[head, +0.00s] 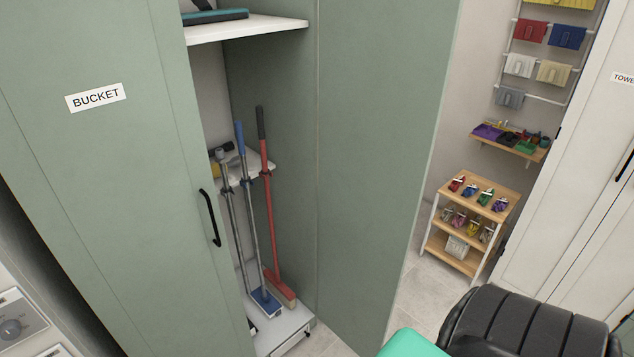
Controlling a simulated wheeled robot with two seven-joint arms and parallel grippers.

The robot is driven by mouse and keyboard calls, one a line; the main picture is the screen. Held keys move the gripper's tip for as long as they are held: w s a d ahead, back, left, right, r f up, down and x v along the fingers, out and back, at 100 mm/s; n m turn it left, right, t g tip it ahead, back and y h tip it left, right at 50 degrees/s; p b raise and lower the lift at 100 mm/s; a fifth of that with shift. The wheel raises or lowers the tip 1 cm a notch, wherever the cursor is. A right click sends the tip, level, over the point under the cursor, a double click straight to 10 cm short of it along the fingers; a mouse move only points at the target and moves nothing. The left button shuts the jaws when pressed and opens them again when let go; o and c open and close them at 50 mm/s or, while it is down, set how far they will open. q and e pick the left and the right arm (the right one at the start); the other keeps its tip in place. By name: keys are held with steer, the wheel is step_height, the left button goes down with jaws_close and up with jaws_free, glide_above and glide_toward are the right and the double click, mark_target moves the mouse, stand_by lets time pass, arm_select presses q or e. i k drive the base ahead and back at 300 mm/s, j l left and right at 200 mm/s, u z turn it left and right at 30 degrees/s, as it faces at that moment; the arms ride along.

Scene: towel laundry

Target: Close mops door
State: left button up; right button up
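The mops door (385,150) is a tall sage-green panel standing wide open at the right of the cabinet, with its inner face toward me. Its outer face and any handle or label on it are hidden. The open compartment holds a red-handled broom (268,200), a blue-handled mop (247,200) and a grey-handled mop (231,215), all upright. Neither my left nor my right gripper is in view.
The closed door labelled BUCKET (95,97), with a black handle (210,217), is left of the opening. A white shelf (250,28) is above the mops. A wooden rack (468,225) stands beyond the open door, with grey floor before it.

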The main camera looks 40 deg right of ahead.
mark_target(384, 66)
steer(key=l+u, duration=0.25)
steer(key=l, duration=0.55)
steer(key=l+u, duration=0.2)
steer(key=l, duration=0.55)
steer(key=k+l, duration=0.1)
steer(key=l, duration=0.7)
steer(key=k+l, duration=0.1)
steer(key=l, duration=1.45)
steer(key=k+l, duration=0.6)
steer(key=k, duration=0.15)
steer(key=k+l+u, duration=0.15)
steer(key=k, duration=0.2)
